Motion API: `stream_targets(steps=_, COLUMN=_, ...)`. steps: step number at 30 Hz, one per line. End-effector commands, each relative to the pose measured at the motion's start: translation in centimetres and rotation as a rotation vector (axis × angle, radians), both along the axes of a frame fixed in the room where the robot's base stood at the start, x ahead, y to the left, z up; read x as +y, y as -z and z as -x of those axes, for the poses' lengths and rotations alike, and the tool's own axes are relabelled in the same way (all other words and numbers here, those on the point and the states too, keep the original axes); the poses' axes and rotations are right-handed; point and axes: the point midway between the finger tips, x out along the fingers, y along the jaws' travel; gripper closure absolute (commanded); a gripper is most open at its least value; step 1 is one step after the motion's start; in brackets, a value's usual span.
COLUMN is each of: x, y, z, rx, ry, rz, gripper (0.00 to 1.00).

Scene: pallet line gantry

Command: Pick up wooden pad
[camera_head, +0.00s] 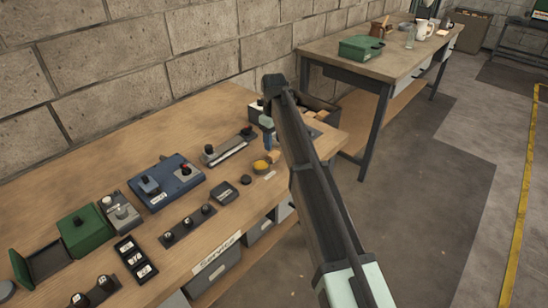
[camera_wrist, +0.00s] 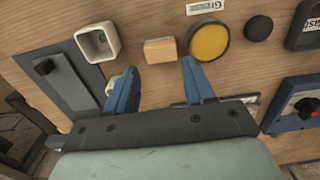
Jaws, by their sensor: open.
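The wooden pad (camera_wrist: 160,50) is a small, light tan block lying on the wooden bench top. In the wrist view it lies just ahead of the gap between the two blue fingers of my gripper (camera_wrist: 159,68). The fingers are apart, with nothing held between them. In the head view my gripper (camera_head: 268,142) points down over the bench, partly hidden by my arm. A tan block beside the yellow round piece there looks like the pad (camera_head: 275,156). I cannot tell the height of the fingertips above the bench.
A yellow round piece (camera_wrist: 209,42) sits close right of the pad, near the right finger. A white square cup (camera_wrist: 98,42) stands left of it, on or beside a dark plate (camera_wrist: 68,84). A black disc (camera_wrist: 258,28) and blue box (camera_wrist: 295,105) are farther right.

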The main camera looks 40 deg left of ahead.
Motion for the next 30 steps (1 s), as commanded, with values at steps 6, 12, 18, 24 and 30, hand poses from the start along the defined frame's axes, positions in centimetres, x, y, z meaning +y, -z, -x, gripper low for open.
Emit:
stream_targets(steps=6, x=-0.2, y=1.9, z=0.2, rx=0.001, ry=0.000, rz=0.002, gripper=0.47)
stream_targets(steps=12, x=-0.2, y=4.5, z=0.2, rx=0.001, ry=0.000, rz=0.002, gripper=0.47)
stream_targets(steps=18, x=-0.2, y=5.1, z=0.2, rx=0.000, ry=0.000, rz=0.000, gripper=0.47)
stream_targets(steps=24, x=-0.2, y=5.1, z=0.2, rx=0.000, ry=0.000, rz=0.000, gripper=0.56)
stream_targets(steps=30, x=-0.2, y=5.0, z=0.1, rx=0.000, ry=0.000, rz=0.000, gripper=0.76)
